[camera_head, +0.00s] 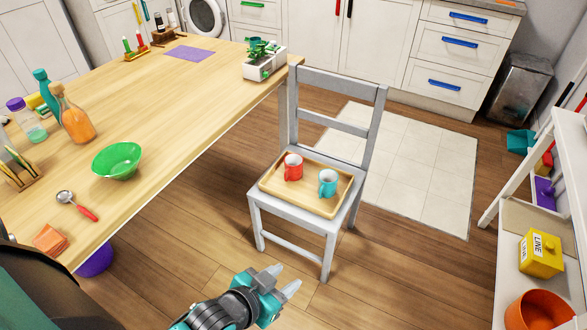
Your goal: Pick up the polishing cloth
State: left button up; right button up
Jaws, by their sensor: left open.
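A small folded orange cloth (50,239) lies on the wooden table near its front left edge, beside a spoon with a red handle. A flat purple sheet (188,54) lies at the table's far end. I cannot tell for sure which is the polishing cloth. My left gripper (281,279) is open and empty, over the floor in front of the chair, to the right of the table and well apart from both. My right gripper is not in view.
The table (170,110) also holds a green bowl (117,160), several bottles and a planter (264,65). A grey chair (336,119) carries a tray (326,207) with two mugs. A white shelf (563,190) stands at right. Floor between is clear.

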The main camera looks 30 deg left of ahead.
aim_at(50, 241)
jog(key=u, duration=2.7)
